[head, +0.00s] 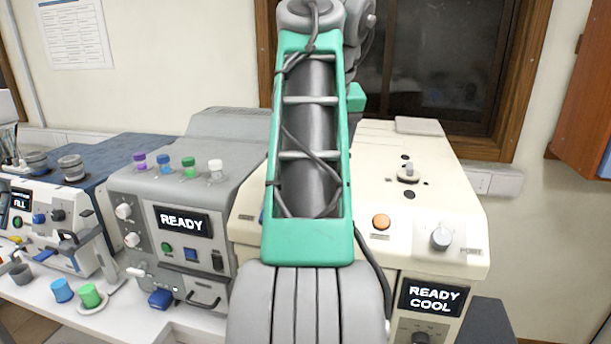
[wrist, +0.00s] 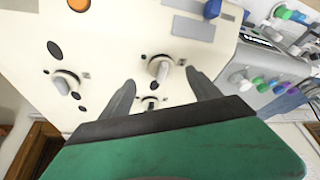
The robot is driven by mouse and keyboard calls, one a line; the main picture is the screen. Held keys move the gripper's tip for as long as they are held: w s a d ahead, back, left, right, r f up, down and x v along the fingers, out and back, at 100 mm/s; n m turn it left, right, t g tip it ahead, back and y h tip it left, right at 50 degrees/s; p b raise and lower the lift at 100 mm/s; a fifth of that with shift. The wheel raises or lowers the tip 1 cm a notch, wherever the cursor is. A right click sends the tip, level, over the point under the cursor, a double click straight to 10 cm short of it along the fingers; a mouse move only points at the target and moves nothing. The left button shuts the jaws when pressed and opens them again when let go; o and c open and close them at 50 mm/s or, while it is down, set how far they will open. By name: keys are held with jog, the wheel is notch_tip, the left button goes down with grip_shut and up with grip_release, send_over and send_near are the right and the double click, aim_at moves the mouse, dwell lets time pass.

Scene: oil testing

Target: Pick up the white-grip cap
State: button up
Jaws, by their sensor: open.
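My gripper (wrist: 161,77) is open in the wrist view, its two dark fingers pointing at the top of the cream machine. A round cap with a pale upright grip (wrist: 163,70) sits on that machine between the fingertips; no contact is clear. A second similar pale-grip cap (wrist: 65,82) sits to its left, and one such cap (head: 408,172) shows in the head view. A small white-topped cap (head: 216,168) stands at the right end of a row on the grey machine. I cannot tell which is the task's cap. My arm hides my gripper in the head view.
The cream machine (head: 460,205) carries an orange button (head: 380,222) and a grey knob (head: 440,237). Green (head: 189,171), blue (head: 162,164) and purple (head: 140,161) caps stand on the grey machine (head: 130,183).

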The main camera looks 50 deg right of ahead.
jog(key=b+x, duration=0.1)
jog(key=x, duration=0.4)
jog(key=shift+w+a+b, duration=0.15)
jog(key=shift+b, duration=0.25)
jog(key=shift+w+d+f, duration=0.15)
jog(key=shift+d+f, duration=0.1)
jog(key=shift+f, duration=0.15)
jog(key=shift+r, duration=0.1)
jog(key=c, duration=1.4)
